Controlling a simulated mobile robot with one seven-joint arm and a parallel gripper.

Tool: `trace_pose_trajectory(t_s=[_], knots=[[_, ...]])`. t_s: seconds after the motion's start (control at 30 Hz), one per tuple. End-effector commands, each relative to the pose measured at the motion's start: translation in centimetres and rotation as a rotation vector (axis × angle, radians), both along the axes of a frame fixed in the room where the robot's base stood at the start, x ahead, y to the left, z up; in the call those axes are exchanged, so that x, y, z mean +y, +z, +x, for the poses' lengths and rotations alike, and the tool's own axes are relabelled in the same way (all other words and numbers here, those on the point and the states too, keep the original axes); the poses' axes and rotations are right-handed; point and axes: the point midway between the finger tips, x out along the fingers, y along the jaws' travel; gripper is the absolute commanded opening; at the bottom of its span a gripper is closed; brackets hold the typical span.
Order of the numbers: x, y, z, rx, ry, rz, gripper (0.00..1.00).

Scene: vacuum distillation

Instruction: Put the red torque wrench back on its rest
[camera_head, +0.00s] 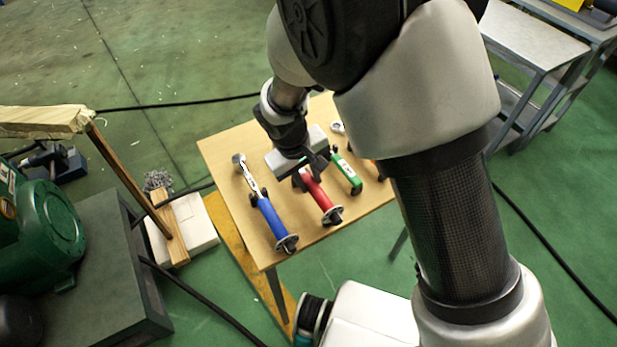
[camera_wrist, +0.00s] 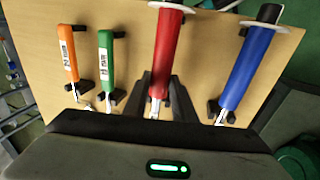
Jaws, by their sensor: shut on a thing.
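The red torque wrench (camera_head: 318,192) is in line with the other tools on the small wooden table, its red handle towards the front edge. In the wrist view the red handle (camera_wrist: 167,50) runs up from between my fingers, with a pale disc at its top end. My gripper (camera_head: 305,170) is shut on the wrench near the lower end of the handle; its dark fingers (camera_wrist: 158,96) lie on either side. Black rest parts (camera_wrist: 188,15) show beside the handle. I cannot tell whether the wrench touches its rest. Its head is hidden by my gripper.
The blue wrench (camera_head: 271,220) lies left of the red one on black supports; the green tool (camera_head: 347,173) and orange tool (camera_wrist: 68,53) lie on its other side. The wooden table (camera_head: 225,150) has bare wood at its left. A grey bench (camera_head: 105,265) stands further left.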

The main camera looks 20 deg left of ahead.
Motion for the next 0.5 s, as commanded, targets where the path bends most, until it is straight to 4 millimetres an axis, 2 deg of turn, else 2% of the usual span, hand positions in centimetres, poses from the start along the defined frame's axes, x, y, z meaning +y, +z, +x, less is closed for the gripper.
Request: trace_pose_trajectory(t_s=[0.5], knots=[[0.1,-1.3,0.1,-0.002,0.000,0.002,0.00]])
